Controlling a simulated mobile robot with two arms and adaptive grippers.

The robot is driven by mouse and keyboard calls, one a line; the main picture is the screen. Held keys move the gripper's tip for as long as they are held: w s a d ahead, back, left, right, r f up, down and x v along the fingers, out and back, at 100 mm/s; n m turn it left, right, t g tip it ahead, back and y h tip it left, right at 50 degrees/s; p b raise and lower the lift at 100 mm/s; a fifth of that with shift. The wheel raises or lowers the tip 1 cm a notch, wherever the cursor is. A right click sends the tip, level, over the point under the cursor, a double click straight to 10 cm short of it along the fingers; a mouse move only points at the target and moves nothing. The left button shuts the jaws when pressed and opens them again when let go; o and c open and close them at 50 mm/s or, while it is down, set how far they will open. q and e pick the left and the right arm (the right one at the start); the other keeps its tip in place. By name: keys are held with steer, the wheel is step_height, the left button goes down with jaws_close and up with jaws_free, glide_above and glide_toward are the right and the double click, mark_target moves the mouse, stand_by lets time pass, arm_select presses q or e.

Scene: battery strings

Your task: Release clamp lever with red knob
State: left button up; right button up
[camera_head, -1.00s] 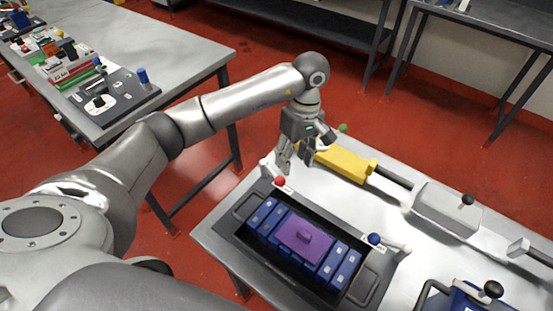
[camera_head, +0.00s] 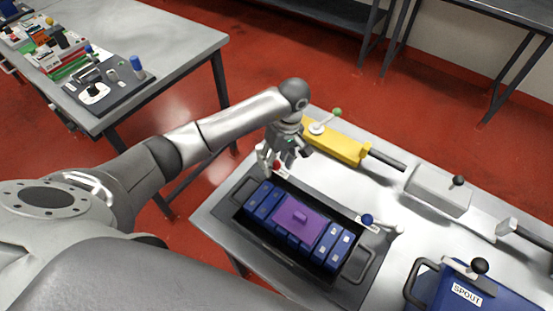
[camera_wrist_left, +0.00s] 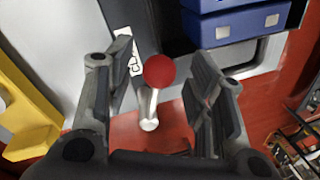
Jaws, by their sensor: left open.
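The red knob (camera_wrist_left: 159,70) tops a short metal lever (camera_wrist_left: 149,108) in the left wrist view, between the two open fingers of my left gripper (camera_wrist_left: 160,90). Neither finger visibly touches it. The tray holds several blue battery blocks (camera_head: 262,201) and a purple block (camera_head: 301,217). My right gripper is not in view.
A blue-knobbed clamp (camera_head: 368,220) stands at the tray's right side. A yellow tool (camera_head: 338,146) with a green knob (camera_head: 337,112) lies behind the gripper. A second table (camera_head: 165,40) stands to the left.

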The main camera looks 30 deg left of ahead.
arm_select(q)
steer(key=shift+f, duration=0.25)
steer(key=shift+c, duration=0.3)
jaws_close()
